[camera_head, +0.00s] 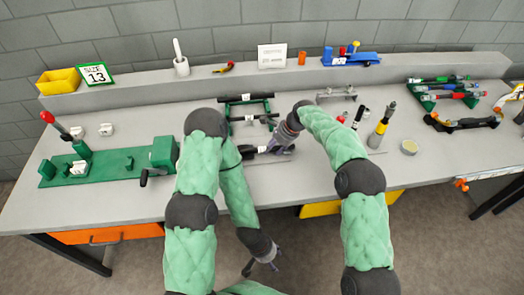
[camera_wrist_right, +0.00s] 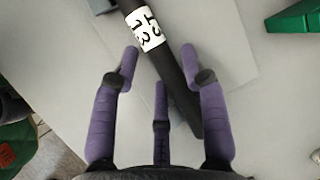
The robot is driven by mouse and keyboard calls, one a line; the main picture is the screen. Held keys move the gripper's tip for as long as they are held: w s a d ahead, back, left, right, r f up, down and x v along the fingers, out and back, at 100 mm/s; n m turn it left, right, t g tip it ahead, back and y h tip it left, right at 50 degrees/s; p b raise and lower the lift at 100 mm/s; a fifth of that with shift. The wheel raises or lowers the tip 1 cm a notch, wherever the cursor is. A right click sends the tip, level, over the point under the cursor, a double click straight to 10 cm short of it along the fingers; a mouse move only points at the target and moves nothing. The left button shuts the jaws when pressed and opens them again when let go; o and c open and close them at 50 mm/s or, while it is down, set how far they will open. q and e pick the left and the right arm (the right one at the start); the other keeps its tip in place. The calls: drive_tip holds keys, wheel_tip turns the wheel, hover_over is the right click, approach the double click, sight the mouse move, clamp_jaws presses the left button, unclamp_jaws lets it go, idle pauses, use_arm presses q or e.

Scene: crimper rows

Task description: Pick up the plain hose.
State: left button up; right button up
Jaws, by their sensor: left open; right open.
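A black hose (camera_wrist_right: 172,75) with a white label marked 13 runs diagonally through the right wrist view, down to a cut end at the lower right. In the head view the hose (camera_head: 248,150) lies on the bench in front of the green rack, partly hidden by my right gripper. My right gripper (camera_head: 281,142) is open over it. In the wrist view its purple fingers (camera_wrist_right: 160,62) are spread either side of the hose; I cannot tell whether they touch it. My left gripper (camera_head: 262,262) is open and empty, low in front of the bench.
The green rack (camera_head: 232,127) holds dark hoses behind. A green crimper (camera_head: 164,153) with a crank stands left. A yellow-and-black tool (camera_head: 380,130) and a round tin (camera_head: 409,147) stand right. More hoses (camera_head: 440,95) lie at the far right. The bench's front middle is mostly clear.

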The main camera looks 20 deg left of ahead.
clamp_jaws()
drive_tip(key=shift+r, duration=0.1)
